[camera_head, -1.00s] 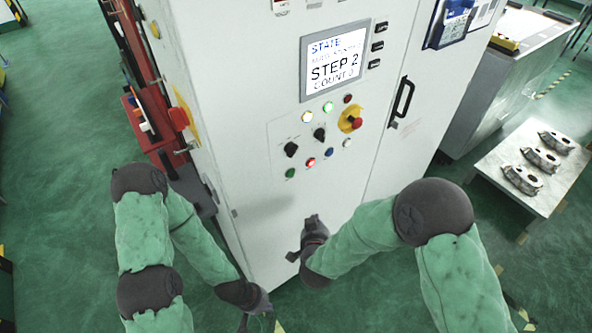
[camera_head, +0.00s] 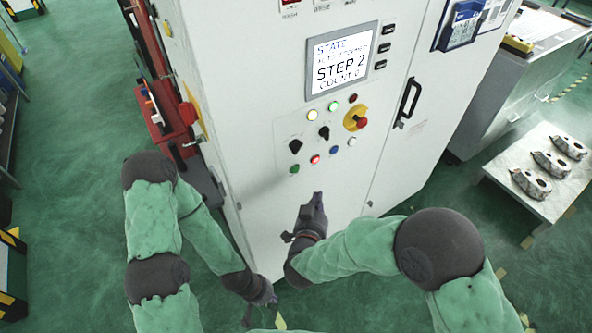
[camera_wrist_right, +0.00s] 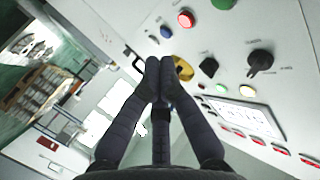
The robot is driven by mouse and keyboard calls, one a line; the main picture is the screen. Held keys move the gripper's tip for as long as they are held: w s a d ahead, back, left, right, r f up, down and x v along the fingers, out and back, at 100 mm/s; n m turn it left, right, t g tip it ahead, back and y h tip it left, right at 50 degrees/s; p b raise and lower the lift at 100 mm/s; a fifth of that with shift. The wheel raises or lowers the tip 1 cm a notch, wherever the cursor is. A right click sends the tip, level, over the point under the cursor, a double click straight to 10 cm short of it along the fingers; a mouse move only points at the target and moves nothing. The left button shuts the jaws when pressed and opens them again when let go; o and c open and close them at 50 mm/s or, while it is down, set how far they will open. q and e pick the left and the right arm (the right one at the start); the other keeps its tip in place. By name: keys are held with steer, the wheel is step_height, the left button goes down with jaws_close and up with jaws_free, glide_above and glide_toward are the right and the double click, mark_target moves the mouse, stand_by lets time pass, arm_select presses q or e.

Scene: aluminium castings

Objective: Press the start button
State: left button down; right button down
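A white control cabinet carries a button panel. Its lower row has a green button (camera_head: 294,169), a lit red button (camera_head: 315,159), a blue button (camera_head: 334,150) and a white button (camera_head: 352,141). Their labels are too small to read, so I cannot tell which is start. In the right wrist view the green button (camera_wrist_right: 222,4) is at the top edge. My right gripper (camera_head: 317,198) is in front of the cabinet, below the button row. Its fingertips (camera_wrist_right: 160,65) meet with nothing between them. My left gripper (camera_head: 262,312) hangs low, empty, its fingers apart.
Above the row are two black knobs (camera_head: 295,146), a red emergency stop (camera_head: 361,122) on yellow, and indicator lamps (camera_head: 333,106). The screen (camera_head: 342,62) reads STEP 2. A door handle (camera_head: 410,98) sits to the right. A table (camera_head: 510,213) with castings stands at far right.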

mark_target(295, 169)
steer(key=w+a+b, duration=0.1)
steer(key=w+a, duration=0.4)
steer(key=w, duration=0.1)
steer(key=shift+w+b, duration=0.35)
steer(key=shift+b, duration=0.05)
steer(key=shift+w, duration=0.2)
stand_by(1.2)
steer(key=shift+w+a, duration=0.15)
steer(key=shift+a, duration=0.05)
steer(key=shift+w+a, duration=0.2)
steer(key=shift+w, duration=0.1)
stand_by(0.9)
stand_by(0.5)
steer(key=shift+s+d, duration=0.45)
steer(key=shift+s, duration=0.2)
